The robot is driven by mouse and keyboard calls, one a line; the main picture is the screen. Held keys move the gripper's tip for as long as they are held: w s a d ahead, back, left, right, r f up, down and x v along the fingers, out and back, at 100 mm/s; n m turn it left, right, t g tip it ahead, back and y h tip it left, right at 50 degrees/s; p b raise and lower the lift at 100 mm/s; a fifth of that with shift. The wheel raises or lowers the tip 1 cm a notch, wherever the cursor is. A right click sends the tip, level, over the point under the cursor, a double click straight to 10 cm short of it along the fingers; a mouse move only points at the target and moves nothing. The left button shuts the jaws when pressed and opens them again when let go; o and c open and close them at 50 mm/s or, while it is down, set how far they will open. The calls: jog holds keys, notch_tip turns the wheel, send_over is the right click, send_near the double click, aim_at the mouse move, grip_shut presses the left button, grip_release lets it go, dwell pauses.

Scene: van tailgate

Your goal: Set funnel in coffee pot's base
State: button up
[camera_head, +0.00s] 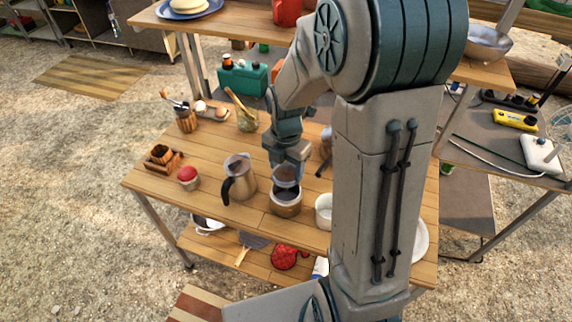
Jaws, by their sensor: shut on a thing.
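My gripper (288,165) points down over the wooden table and is shut on the small dark grey funnel (286,177). The funnel is right at the mouth of the coffee pot's base (285,208), a short metal cup with a dark inside. I cannot tell whether the funnel touches the base or is partly inside it. The coffee pot's metal upper part (241,181), with a black handle, stands upright just left of the base. My arm hides part of the table to the right.
A white cup (324,212) stands close to the right of the base. A red-topped jar (188,177) and a wooden holder (162,157) stand at the left. A utensil pot (186,121) and a jar with a spoon (247,119) stand farther back. The table's front-left area is clear.

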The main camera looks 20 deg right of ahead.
aim_at(286, 177)
jog(key=shift+f+b, duration=2.2)
jog(key=shift+f, duration=0.85)
jog(key=o, duration=1)
jog(key=shift+o, duration=0.2)
notch_tip(286, 177, up, 14)
jog(key=shift+f, duration=0.1)
